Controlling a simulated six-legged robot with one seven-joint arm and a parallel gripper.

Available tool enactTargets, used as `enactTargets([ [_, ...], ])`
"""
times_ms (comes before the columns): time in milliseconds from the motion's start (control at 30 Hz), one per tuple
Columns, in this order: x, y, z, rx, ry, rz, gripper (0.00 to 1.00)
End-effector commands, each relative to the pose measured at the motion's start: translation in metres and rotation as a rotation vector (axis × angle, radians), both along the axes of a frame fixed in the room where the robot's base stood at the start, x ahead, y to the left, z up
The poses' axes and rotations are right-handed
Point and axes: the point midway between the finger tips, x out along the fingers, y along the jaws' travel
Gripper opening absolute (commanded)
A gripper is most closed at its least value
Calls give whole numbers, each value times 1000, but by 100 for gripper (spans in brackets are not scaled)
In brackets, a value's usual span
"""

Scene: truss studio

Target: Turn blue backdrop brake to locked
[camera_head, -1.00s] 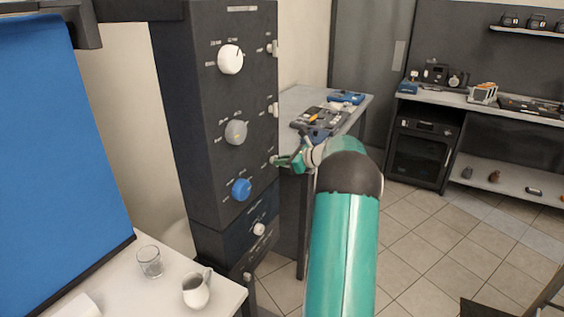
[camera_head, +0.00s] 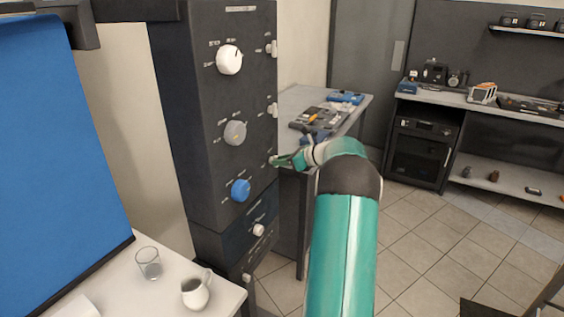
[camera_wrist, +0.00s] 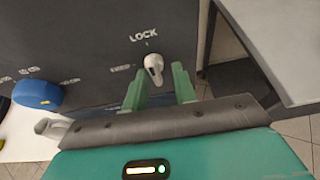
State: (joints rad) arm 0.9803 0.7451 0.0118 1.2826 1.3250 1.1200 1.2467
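A tall dark control cabinet (camera_head: 185,130) carries a small white brake lever (camera_wrist: 154,68) on its side face, level with the blue knob (camera_head: 240,190). In the wrist view the lever sits below the word LOCK, with another label to its left, too small to read. Its setting cannot be told surely. My gripper (camera_wrist: 160,84) is open, its two green fingers pointing at the panel. The lever shows in the gap between the fingertips, nearer the left one, with no grip on it. In the head view my gripper (camera_head: 283,161) is at the cabinet's side.
The blue backdrop (camera_head: 55,160) hangs at left. A white table (camera_head: 125,295) below it holds a glass (camera_head: 149,263) and a white jug (camera_head: 196,289). White and grey knobs sit above the blue one. A grey desk (camera_head: 300,98) stands close behind my gripper. Floor at right is open.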

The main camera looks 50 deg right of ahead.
Motion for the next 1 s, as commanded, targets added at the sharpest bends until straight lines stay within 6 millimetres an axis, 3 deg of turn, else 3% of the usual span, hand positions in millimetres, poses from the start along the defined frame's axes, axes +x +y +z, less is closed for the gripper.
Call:
enactTargets([
  [100, 5, 8, -1, 6, -1, 16, 33],
  [467, -6, 2, 3, 3, 1, 12, 33],
  [1000, -101, -27, 43, 4, 0, 11, 33],
])
